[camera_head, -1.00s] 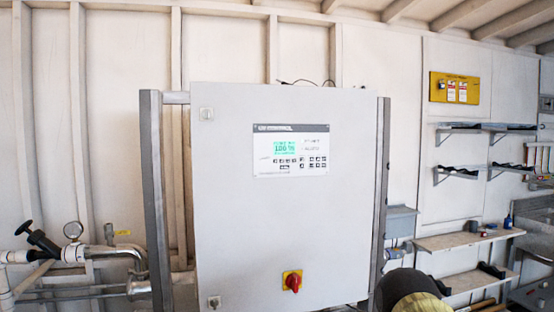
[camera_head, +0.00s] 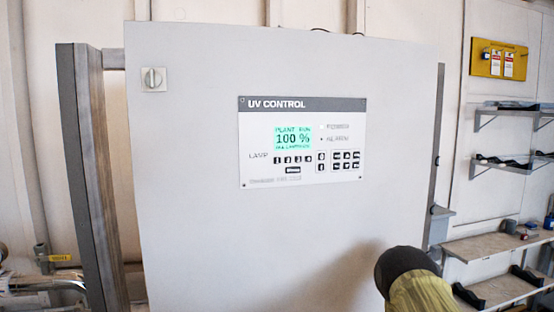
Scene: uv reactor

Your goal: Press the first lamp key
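The UV control panel (camera_head: 302,178) is a white plate with a dark title strip on the front of the big grey cabinet (camera_head: 210,230). Its green display (camera_head: 293,138) reads 100 %. A row of small dark keys stands right of the word LAMP below the display; the first lamp key (camera_head: 277,160) is the leftmost. Nothing covers or touches the keys. A dark rounded end with a yellowish sleeve, seemingly part of my arm, shows at the bottom right, below and right of the panel. My gripper's fingers are not visible.
A rotary latch (camera_head: 153,79) sits at the cabinet's upper left. A grey post (camera_head: 92,180) stands along its left side. Shelves (camera_head: 500,242) and a yellow board (camera_head: 495,59) are on the right wall. The space before the panel looks clear.

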